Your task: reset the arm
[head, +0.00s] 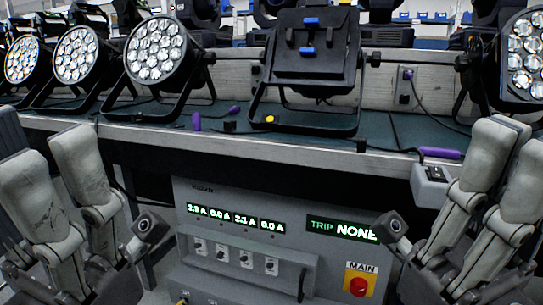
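My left gripper (50,158) is at the left edge, its two pale grey fingers pointing up and standing apart with nothing between them. My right gripper (515,145) is at the right edge, fingers also pointing up and apart, with nothing seen between them. Both are in front of the bench, on either side of a grey power box (225,265). The box has a lit current display (235,217), a green "TRIP NONE" display (342,229), several small switches (233,257) and a red MAIN button (358,286) on a yellow plate.
Par cans with lit lens faces (156,52) stand along the bench (150,130). Purple connectors (440,153) and cables lie near the bench edge. A small grey box (432,185) sits beside my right gripper.

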